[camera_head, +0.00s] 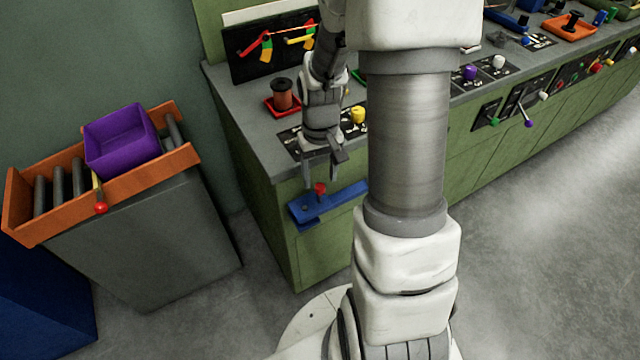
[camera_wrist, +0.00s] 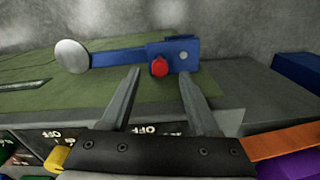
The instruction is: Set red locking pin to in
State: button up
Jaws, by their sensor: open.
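The red locking pin (camera_head: 320,188) has a red knob on top and sits on a blue bracket (camera_head: 336,203) fixed to the front of the green cabinet. In the wrist view the red knob (camera_wrist: 159,68) shows on the blue bracket (camera_wrist: 131,56), beyond the fingertips and between their lines. My gripper (camera_head: 322,180) is open and empty, its fingers pointing down close to the knob. In the wrist view my gripper's fingers (camera_wrist: 160,75) stand apart. I cannot tell if a fingertip touches the knob. Part of the bracket is hidden behind my arm in the head view.
A yellow knob (camera_head: 358,115) and a spool on a red tray (camera_head: 283,108) stand on the counter (camera_head: 240,110). An orange roller rack (camera_head: 22,205) with a purple bin (camera_head: 121,140) stands at the left. More controls line the counter at the right. The floor in front is clear.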

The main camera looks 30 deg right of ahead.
aim_at(320, 188)
jog(key=shift+f, duration=1.4)
grip_shut()
dwell(0.4)
